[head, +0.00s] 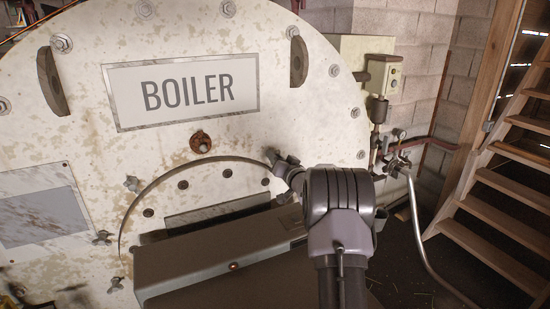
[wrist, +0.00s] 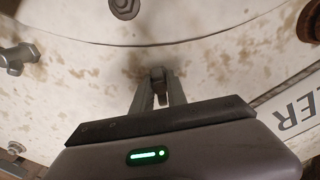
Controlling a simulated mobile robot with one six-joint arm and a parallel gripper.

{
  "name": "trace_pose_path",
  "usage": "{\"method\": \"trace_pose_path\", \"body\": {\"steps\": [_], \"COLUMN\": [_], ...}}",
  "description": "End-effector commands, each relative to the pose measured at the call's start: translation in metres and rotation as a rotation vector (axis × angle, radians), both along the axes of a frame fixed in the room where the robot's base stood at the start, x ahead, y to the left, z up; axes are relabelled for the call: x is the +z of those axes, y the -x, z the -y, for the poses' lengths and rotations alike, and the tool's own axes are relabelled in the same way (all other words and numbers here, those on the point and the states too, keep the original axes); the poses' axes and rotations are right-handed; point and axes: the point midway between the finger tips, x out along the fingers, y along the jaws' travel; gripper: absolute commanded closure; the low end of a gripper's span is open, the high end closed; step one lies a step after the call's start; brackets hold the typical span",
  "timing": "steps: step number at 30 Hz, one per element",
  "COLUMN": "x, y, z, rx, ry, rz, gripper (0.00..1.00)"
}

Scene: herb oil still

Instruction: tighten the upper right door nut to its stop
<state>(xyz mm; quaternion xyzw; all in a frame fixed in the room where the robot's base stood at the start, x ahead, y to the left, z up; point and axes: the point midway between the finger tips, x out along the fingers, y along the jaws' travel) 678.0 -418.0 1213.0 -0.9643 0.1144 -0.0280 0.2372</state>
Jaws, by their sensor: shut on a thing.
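The boiler door (head: 215,185) is a round cream plate set low in the boiler front, with its curved edge showing. My gripper (head: 283,163) reaches to the upper right of this edge. In the wrist view, the gripper (wrist: 158,92) has its two fingers closed around a small grey nut (wrist: 158,73), the upper right door nut. The fingers hide most of the nut, and whether it sits against its stop cannot be told. Other door nuts show at the left: an upper one (head: 132,183), a middle one (head: 103,237) and a lower one (head: 117,284).
The BOILER plate (head: 181,92) and a rusty fitting (head: 202,143) are above the door. Another grey nut (wrist: 18,57) stands at the left in the wrist view. Valves and a pipe (head: 415,215) are to the right of my arm, with wooden stairs (head: 500,180) beyond.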

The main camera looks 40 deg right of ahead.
Motion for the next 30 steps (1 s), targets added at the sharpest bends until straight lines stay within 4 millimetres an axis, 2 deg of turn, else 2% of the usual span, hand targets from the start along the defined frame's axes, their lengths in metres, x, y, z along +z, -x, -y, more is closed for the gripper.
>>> {"method": "trace_pose_path", "body": {"steps": [10,26,27,30], "x": [0.0004,0.0000,0.0000,0.0000], "y": [0.0000,0.0000,0.0000,0.0000], "z": [0.0000,-0.0001,-0.0001,-0.0001], "rx": [0.000,0.000,0.000,0.000], "ry": [-0.124,-0.148,-0.147,-0.147], "rz": [0.031,0.036,0.035,0.035], "gripper": [1.00,1.00,0.80,0.60]}}
